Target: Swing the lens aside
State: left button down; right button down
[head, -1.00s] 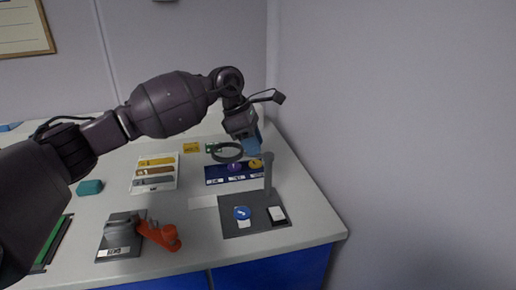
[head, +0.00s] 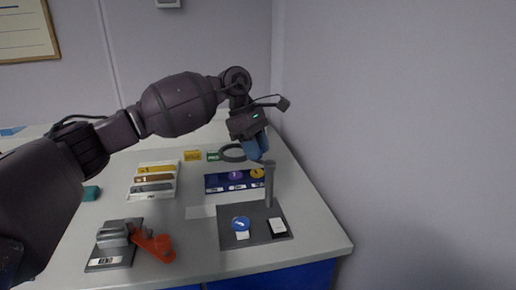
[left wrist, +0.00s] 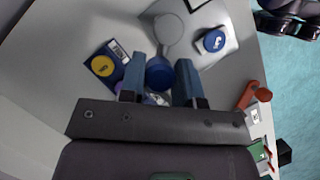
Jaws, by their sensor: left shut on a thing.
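The lens (head: 233,153) is a dark ring, level in the head view, over the back of the table behind the navy tray (head: 212,189). A grey post (head: 269,185) with a rounded top stands on a dark mat (head: 236,213), right of the lens. My left gripper (head: 262,152) is at the lens's right side, near the post top. In the left wrist view its fingers (left wrist: 160,85) are either side of a round blue knob (left wrist: 160,72), with a light grey disc and bar (left wrist: 168,35) beyond. The ring is not clear there. My right gripper is not in view.
A white sample rack (head: 153,181) stands left of the tray. A yellow block (head: 192,155) and a green piece (head: 212,156) lie behind. A grey device with an orange lever (head: 155,245) stands at the front. A blue disc (head: 240,223) lies on the mat. The wall bounds the right.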

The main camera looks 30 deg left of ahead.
aim_at(243, 156)
pick_arm(q)
jog(key=c, duration=0.8)
grip_release()
jog(key=v, duration=1.1)
jog(key=shift+p, duration=0.4)
jog(key=shift+d, duration=0.1)
